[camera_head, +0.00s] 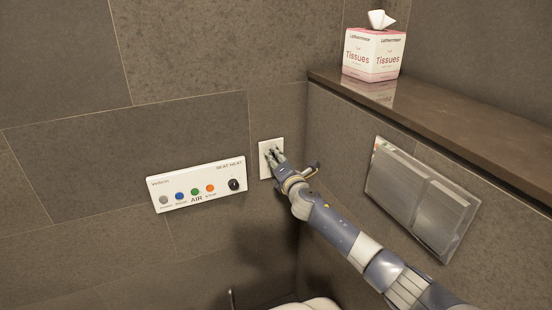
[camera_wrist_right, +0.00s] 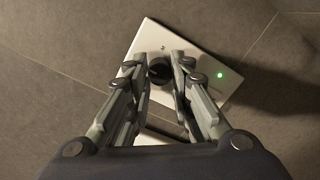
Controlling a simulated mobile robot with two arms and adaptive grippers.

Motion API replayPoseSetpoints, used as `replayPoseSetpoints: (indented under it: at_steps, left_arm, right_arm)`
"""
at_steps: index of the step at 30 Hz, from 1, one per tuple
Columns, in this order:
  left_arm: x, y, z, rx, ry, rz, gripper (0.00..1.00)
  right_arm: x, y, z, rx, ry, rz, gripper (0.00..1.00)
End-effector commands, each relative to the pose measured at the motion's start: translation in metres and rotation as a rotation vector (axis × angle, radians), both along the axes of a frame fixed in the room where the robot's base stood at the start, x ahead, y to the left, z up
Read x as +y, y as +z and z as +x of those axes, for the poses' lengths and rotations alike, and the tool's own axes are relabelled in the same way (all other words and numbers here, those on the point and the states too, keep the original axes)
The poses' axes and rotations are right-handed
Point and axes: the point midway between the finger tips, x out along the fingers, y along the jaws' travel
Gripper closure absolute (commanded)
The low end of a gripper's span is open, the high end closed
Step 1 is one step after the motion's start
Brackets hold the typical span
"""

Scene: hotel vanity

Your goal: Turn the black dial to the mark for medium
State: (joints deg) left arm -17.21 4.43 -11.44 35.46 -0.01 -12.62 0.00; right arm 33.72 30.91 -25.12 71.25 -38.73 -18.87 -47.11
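The black dial (camera_wrist_right: 159,70) sits on a white wall plate (camera_wrist_right: 205,92) with a lit green light. In the right wrist view the two fingers of my right gripper (camera_wrist_right: 158,62) stand on either side of the dial, with only a narrow gap between them. Whether both fingers touch it cannot be told. In the head view my right gripper (camera_head: 271,154) covers much of the white plate (camera_head: 265,171). The dial there is not clear, and I cannot read any marks around it. My left gripper is not in view.
To the left is a white button panel (camera_head: 170,204) with coloured buttons and a separate black knob (camera_head: 234,185). At the right are a metal flush plate (camera_head: 413,197) and a brown ledge (camera_head: 431,118) bearing a tissue box (camera_head: 374,55). A white rounded object (camera_head: 313,304) shows below.

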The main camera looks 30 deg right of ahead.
Motion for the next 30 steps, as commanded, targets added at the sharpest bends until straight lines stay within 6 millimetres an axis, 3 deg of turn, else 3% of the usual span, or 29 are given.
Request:
replayPoseSetpoints:
  at_steps: [14, 30]
  left_arm:
    - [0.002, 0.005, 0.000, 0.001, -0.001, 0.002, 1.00]
    - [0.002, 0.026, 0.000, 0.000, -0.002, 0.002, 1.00]
  right_arm:
    - [0.000, 0.001, 0.000, -0.006, -0.001, 0.121, 1.00]
    - [0.000, 0.003, 0.000, -0.033, -0.002, 0.605, 1.00]
